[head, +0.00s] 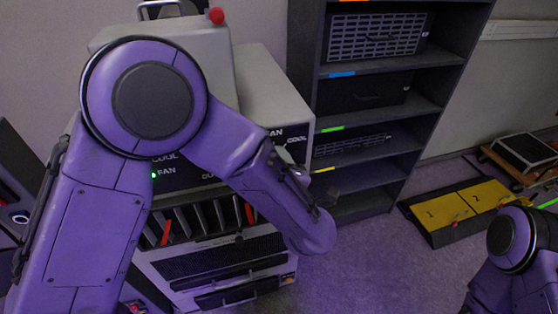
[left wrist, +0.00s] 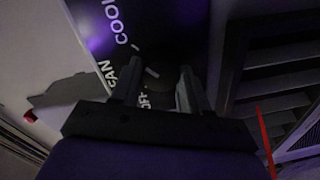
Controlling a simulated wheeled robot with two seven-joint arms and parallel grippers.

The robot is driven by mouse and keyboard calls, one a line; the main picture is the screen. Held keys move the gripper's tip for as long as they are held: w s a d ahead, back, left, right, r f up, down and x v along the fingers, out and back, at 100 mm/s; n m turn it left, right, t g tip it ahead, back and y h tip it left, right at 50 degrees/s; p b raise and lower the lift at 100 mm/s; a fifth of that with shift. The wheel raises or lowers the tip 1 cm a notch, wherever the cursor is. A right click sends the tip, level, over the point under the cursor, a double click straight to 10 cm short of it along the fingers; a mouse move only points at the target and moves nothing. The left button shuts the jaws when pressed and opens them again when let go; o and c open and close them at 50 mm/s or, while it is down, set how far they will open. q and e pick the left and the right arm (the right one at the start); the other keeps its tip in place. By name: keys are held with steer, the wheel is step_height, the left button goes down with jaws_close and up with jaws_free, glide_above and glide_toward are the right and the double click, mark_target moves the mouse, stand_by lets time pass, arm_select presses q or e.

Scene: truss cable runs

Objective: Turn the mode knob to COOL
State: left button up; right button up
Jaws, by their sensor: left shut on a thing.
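The mode knob (left wrist: 156,87) is a dark round shape between my left gripper's fingers in the left wrist view. The black panel (left wrist: 150,25) around it carries white COOL, FAN and OFF lettering. A short white mark shows by the knob; I cannot tell which label it points at. My left gripper (left wrist: 160,86) is shut on the knob. In the head view, my left forearm crosses the grey units, and the gripper (head: 290,168) is at the right-hand unit's dark panel (head: 297,134); the knob is hidden there. My right arm shows at lower right, its gripper out of frame.
A grey unit (head: 180,35) with a red ball on top stands left of the other grey unit (head: 262,85). A dark shelf rack (head: 395,115) stands close to the right. Yellow numbered panels (head: 460,205) lie on the floor further right. Floor between is clear.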

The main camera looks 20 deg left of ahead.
stand_by(0.5)
arm_select(q)
steer(key=o, duration=0.9)
steer(key=shift+c, duration=0.2)
steer(key=shift+o, duration=0.9)
steer(key=shift+d, duration=0.15)
steer(key=b+v, duration=0.3)
steer(key=v, duration=0.7)
steer(key=shift+s, duration=0.2)
steer(key=shift+d+f, duration=0.1)
steer(key=shift+d, duration=0.1)
